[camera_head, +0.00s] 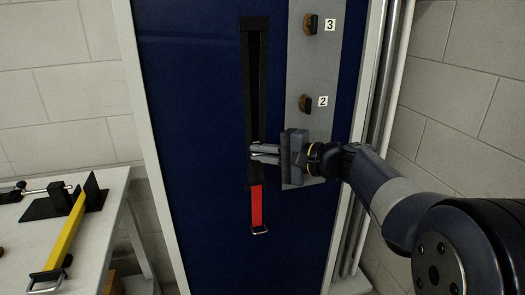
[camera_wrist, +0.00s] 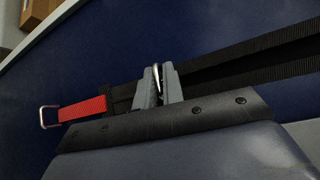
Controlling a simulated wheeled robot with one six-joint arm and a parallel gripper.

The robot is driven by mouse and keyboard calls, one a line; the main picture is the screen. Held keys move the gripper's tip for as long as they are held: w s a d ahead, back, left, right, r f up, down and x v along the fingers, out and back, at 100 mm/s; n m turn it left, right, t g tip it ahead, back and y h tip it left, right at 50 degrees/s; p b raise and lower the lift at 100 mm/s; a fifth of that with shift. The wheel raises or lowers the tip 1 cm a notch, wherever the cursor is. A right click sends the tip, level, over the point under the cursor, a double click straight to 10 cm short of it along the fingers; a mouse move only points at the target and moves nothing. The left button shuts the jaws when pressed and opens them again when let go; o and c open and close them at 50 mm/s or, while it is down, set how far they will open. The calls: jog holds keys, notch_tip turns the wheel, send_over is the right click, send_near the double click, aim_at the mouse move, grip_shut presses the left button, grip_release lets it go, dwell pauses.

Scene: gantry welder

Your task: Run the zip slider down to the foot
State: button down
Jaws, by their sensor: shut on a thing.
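A black zip track (camera_head: 254,85) runs down a dark blue panel (camera_head: 200,130). Its two tapes stand apart above my gripper, with a dark gap between them. My gripper (camera_head: 258,153) is low on the track, a little above the red tab, and comes in from the right. In the wrist view its fingers (camera_wrist: 158,84) are shut on the metal zip slider (camera_wrist: 157,75), of which only a shiny loop shows. A red tab (camera_head: 256,207) with a metal ring (camera_head: 260,232) hangs at the foot of the track and also shows at left in the wrist view (camera_wrist: 82,109).
A grey plate (camera_head: 310,80) right of the zip carries brown knobs beside labels 3 and 2; my gripper overlaps its lower part. Pale upright pipes (camera_head: 385,90) stand further right. A white table (camera_head: 100,220) at left holds a yellow bar and black fittings. The panel left of the zip is clear.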

notch_tip(320, 180, down, 9)
jog(key=b, duration=0.6)
jog(key=shift+f, duration=0.25)
jog(key=c, duration=1.6)
grip_release()
jog(key=shift+r, duration=0.2)
jog(key=v, duration=1.1)
jog(key=shift+f+p, duration=0.1)
jog(key=shift+p, duration=0.25)
jog(key=shift+a, duration=0.2)
